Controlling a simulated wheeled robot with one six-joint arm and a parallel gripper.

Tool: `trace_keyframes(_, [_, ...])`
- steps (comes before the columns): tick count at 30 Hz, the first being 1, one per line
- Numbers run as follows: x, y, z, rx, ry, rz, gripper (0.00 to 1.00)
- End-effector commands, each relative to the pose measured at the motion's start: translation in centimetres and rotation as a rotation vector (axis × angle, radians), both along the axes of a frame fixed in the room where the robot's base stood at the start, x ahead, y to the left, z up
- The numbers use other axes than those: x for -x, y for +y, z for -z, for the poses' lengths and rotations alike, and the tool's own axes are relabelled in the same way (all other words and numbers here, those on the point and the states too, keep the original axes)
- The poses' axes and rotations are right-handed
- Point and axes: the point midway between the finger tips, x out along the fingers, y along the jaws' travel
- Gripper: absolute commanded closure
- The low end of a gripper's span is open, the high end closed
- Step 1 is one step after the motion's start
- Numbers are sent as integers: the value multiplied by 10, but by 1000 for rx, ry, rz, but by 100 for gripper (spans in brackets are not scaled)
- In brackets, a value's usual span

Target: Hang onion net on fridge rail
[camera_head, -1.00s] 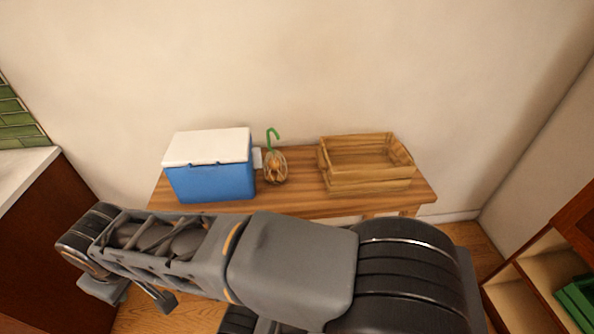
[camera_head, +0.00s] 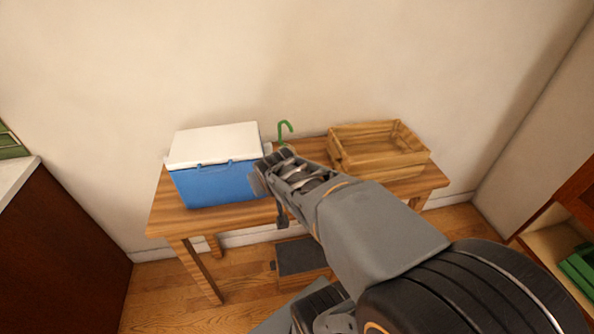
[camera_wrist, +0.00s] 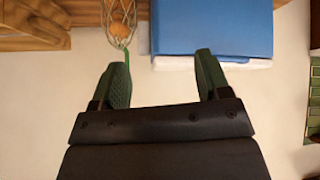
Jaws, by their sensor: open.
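The onion net shows in the wrist view (camera_wrist: 119,14) as pale mesh around orange-brown onions, with its green hook (camera_wrist: 124,62) beside the left finger. In the head view only the green hook (camera_head: 285,129) shows clearly, upright at the back of the wooden table; my arm hides the net. My gripper (camera_wrist: 163,80) is open and empty, its two dark green fingers apart. The hook is near the left finger; I cannot tell if they touch. I cannot make out a fridge rail in either view.
A blue cooler with a white lid (camera_head: 213,147) stands left of the hook on the wooden table (camera_head: 165,211). An empty-looking slatted wooden crate (camera_head: 378,160) stands to the right. The wall is close behind the table. A dark counter (camera_head: 60,240) is at the left.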

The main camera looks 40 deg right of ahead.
Motion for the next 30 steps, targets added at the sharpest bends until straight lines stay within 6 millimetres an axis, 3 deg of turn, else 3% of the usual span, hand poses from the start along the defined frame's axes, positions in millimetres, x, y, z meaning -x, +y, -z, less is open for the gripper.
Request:
trace_keyframes(1, [-11, -23, 25, 24, -55, 35, 30])
trace_keyframes(6, [-38, -84, 60, 86, -285, 70, 30])
trace_keyframes(12, [-45, -125, 90, 87, -500, 49, 30])
trace_keyframes(20, [-44, -142, 106, 53, -652, 15, 30])
trace_keyframes(30, [-94, -156, 117, 46, -676, 5, 30])
